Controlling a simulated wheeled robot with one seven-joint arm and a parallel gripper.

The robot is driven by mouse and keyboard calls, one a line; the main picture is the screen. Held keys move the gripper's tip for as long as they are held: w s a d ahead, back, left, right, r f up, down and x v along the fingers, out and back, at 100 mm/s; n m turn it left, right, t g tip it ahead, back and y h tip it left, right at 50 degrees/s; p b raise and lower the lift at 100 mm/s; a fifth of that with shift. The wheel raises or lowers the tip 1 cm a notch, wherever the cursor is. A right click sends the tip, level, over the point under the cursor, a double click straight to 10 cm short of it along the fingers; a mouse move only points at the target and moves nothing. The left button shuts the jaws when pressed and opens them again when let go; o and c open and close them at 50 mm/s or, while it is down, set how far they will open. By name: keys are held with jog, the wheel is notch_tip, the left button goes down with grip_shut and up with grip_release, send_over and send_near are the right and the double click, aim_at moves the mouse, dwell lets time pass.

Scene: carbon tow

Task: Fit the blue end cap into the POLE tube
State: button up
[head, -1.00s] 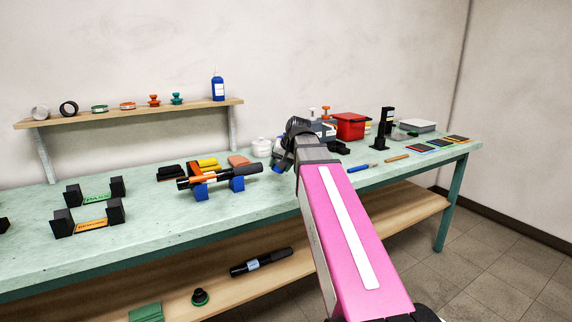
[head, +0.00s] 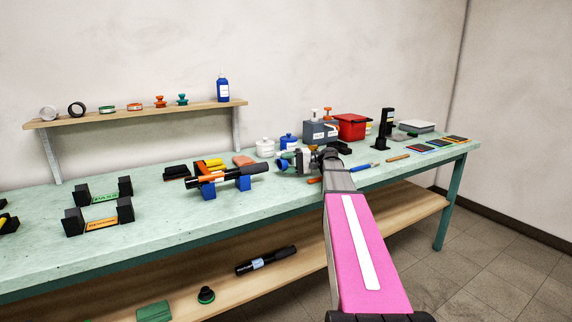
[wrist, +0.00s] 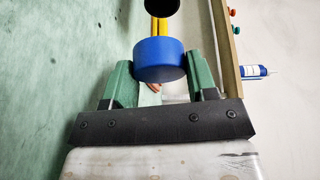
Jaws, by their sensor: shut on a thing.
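The blue end cap (wrist: 159,60) is held between the green fingers of my gripper (wrist: 161,82) in the wrist view. In the head view my gripper (head: 287,161) points left, level with the tube, and the cap (head: 281,163) shows small at its tip. A dark tube (head: 245,175) with an orange band lies on two blue supports (head: 208,191) on the bench. Its right end faces the cap, with a gap between them. The round dark end of a tube (wrist: 161,6) shows beyond the cap in the wrist view. I cannot read a POLE label.
Another dark tube (head: 266,261) with a pale label lies on the lower shelf (head: 225,276). Black holders (head: 98,216) stand at the bench's left. White and blue pots (head: 265,147) and a grey box (head: 321,131) stand behind my gripper. A wall shelf (head: 140,113) holds rings and a bottle.

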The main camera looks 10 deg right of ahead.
jog(key=shift+w+d+r+y, duration=0.1)
jog(key=shift+d+y, duration=0.3)
jog(key=shift+d, duration=0.25)
jog(key=shift+s+a, duration=0.35)
jog(key=shift+a, duration=0.7)
jog(key=shift+s+a, duration=0.3)
jog(key=shift+a, duration=0.7)
jog(key=shift+s+a, duration=0.35)
jog(key=shift+a, duration=0.7)
jog(key=shift+s+a, duration=0.2)
jog(key=shift+a, duration=0.4)
jog(key=shift+s+a, duration=0.2)
jog(key=shift+a, duration=0.4)
dwell(0.5)
jog(key=o, duration=1)
jog(key=shift+c, duration=0.2)
jog(key=shift+d, duration=0.1)
